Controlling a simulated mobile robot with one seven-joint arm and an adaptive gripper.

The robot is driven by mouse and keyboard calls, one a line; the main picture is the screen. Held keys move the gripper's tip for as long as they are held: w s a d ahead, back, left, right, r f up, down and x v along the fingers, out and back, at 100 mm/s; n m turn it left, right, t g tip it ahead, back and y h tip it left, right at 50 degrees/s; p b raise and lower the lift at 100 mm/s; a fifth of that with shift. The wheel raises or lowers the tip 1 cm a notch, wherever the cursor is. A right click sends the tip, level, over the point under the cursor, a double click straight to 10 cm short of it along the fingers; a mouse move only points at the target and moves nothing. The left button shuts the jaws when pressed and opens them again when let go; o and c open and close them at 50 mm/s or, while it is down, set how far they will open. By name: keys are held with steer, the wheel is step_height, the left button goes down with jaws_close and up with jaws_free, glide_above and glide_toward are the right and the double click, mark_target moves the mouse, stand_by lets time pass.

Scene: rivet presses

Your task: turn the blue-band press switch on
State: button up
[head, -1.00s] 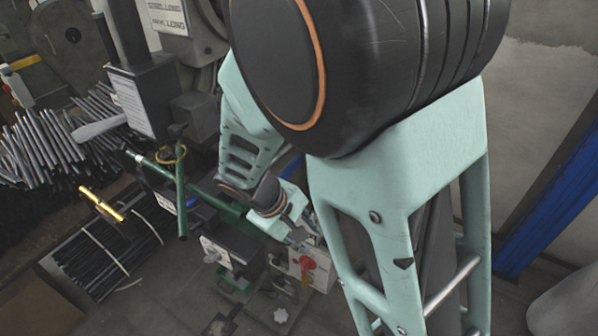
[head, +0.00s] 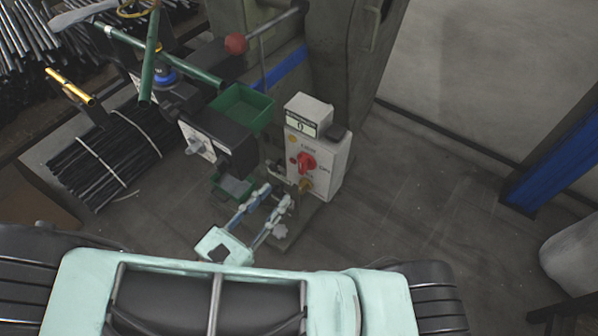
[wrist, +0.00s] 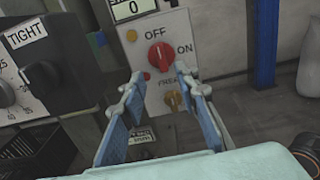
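A pale control box (head: 327,168) carries a red rotary switch (head: 306,162), labelled OFF and ON. In the wrist view the switch (wrist: 161,56) stands beyond my fingertips, with OFF at its upper left and ON at its right; its exact setting is hard to read. A blue band (head: 284,71) shows on the dark green press behind the box. My gripper (head: 276,196) is open and empty, in front of and left of the box. In the wrist view my gripper (wrist: 158,77) has its fingers apart, below the switch and apart from it.
A yellow knob (wrist: 173,100) sits low on the box, close to the right finger. A dark box (head: 218,146) with a dial and a green tray (head: 242,108) stand to the left. A red ball handle (head: 236,43) is above.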

mark_target(300, 168)
steer(key=b+x, duration=0.1)
steer(key=x, duration=0.9)
steer(key=shift+w+d, duration=0.15)
steer(key=shift+c, duration=0.3)
jaws_close()
